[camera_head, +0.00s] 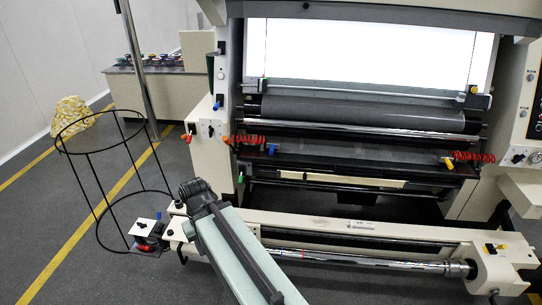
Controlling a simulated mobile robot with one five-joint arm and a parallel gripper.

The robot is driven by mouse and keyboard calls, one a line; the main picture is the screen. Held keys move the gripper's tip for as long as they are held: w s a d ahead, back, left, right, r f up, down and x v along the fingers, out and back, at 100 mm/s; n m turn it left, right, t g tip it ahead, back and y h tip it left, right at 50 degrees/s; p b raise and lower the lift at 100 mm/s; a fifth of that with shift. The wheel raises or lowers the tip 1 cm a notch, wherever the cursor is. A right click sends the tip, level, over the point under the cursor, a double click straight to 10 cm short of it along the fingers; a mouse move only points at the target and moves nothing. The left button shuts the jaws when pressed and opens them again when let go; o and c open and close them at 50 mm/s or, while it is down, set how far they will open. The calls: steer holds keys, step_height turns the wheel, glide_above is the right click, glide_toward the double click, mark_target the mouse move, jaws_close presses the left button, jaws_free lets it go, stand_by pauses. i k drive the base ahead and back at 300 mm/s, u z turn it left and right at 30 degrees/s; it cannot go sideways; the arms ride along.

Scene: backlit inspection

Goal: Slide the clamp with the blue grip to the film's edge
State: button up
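A small clamp with a blue grip (272,149) sits near the left end of the dark crossbar below the rollers, close to a red coiled hose. A clamp with a yellow grip (448,161) sits near the right end of the same bar. A dark sheet, which looks like the film (350,154), spans between them; its exact edges are too dark to make out. My pale green arm rises from the bottom in front of the machine to a dark joint. No gripper fingers can be made out. The arm is well apart from the blue clamp.
A bright backlit panel (368,55) stands above the rollers. A chrome roller (370,261) on a low beige beam (350,228) lies between me and the clamps. A black wire hoop stand (88,152) is at left. Open floor (40,210) is at far left.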

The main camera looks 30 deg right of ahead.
mark_target(272, 144)
steer(key=z, duration=0.15)
steer(key=i, duration=1.4)
steer(key=u, duration=0.1)
